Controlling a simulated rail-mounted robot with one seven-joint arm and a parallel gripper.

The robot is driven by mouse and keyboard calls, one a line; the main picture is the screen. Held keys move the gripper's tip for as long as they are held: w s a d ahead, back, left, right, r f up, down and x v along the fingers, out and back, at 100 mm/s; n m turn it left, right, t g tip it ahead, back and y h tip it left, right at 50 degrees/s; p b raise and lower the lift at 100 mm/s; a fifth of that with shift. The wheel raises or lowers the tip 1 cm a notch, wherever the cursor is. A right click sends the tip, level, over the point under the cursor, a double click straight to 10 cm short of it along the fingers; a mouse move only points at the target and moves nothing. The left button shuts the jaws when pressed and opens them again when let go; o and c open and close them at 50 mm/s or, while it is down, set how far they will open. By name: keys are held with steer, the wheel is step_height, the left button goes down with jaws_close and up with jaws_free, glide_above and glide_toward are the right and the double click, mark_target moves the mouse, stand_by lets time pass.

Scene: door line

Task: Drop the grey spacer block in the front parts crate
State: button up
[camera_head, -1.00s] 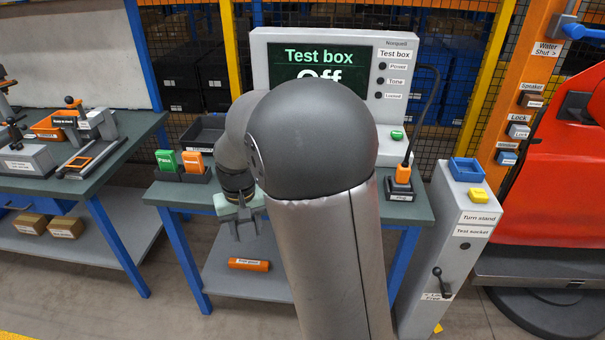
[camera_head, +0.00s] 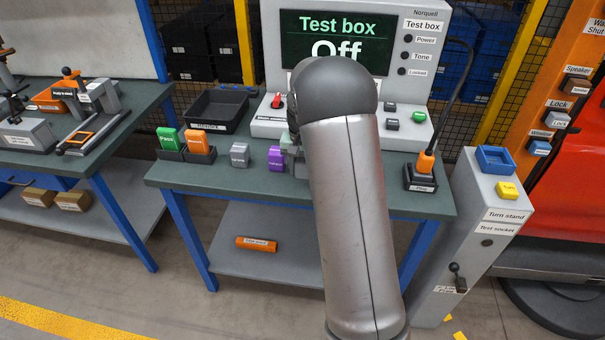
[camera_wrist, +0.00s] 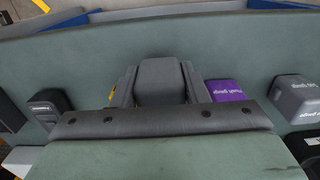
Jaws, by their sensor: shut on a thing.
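In the wrist view a dark grey block (camera_wrist: 160,80) sits between the jaws of my gripper (camera_wrist: 159,88); I take it to be the spacer block, though no label shows on it. My gripper is shut on it, low over the green bench top. In the head view my arm hides the block and the fingertips. A black open tray (camera_head: 213,108) stands at the bench's back left; its front label is too small to read, so I cannot tell whether it is the front parts crate.
A purple block (camera_wrist: 226,91) is close beside my gripper, with a lighter grey labelled block (camera_wrist: 296,99) beyond it. Green (camera_head: 168,140) and orange (camera_head: 199,143) blocks stand at the bench's left. The test box screen (camera_head: 338,42) reads Off. An orange plug (camera_head: 426,162) stands right.

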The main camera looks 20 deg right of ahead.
mark_target(303, 177)
steer(key=shift+w+d+f, duration=0.2)
steer(key=shift+w+f, duration=0.15)
steer(key=shift+f, duration=1.6)
steer(key=shift+f, duration=0.1)
steer(key=shift+f, duration=0.15)
steer(key=o, duration=1)
